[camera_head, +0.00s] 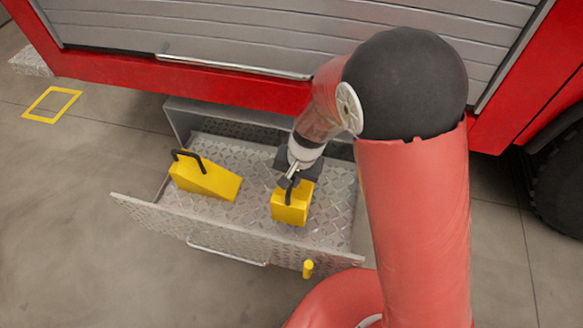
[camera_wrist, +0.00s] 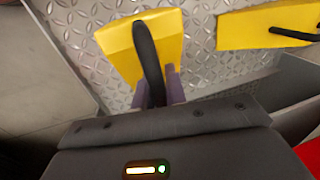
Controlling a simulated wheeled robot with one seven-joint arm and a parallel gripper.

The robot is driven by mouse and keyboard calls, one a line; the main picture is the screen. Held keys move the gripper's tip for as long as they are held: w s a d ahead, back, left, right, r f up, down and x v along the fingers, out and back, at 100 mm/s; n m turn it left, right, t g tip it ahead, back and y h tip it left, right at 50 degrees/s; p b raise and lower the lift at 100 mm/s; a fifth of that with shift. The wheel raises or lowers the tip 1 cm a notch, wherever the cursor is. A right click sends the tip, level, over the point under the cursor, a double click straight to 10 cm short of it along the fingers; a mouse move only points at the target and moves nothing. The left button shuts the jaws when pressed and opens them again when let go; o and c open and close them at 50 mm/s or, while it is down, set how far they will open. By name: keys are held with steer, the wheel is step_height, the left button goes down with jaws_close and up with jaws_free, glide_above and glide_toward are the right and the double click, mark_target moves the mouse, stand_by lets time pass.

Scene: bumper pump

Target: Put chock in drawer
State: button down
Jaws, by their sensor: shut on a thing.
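My gripper (camera_head: 291,176) is shut on the black handle of a yellow chock (camera_head: 290,207), over the right part of the open drawer (camera_head: 215,233). In the wrist view my fingers (camera_wrist: 160,88) close around the handle of this chock (camera_wrist: 122,50). The chock is within the drawer's outline; whether it touches the drawer floor I cannot tell. A second yellow chock (camera_head: 207,181) with a black handle lies on the drawer floor to the left. It also shows in the wrist view (camera_wrist: 240,28) at the upper right.
The drawer has a patterned metal floor and a front wall with a bar handle (camera_head: 228,253). A small yellow knob (camera_head: 308,268) is at its front right. The red vehicle body (camera_head: 235,90) is behind. A yellow floor square (camera_head: 52,103) lies at the far left.

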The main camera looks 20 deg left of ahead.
steer(key=shift+f+b, duration=0.6)
steer(key=shift+f, duration=2.55)
steer(key=c, duration=1.4)
jaws_free()
steer(key=shift+c, duration=0.2)
step_height(320, 180, up, 12)
steer(key=d+p, duration=0.2)
steer(key=shift+d, duration=0.2)
steer(key=shift+w, duration=0.15)
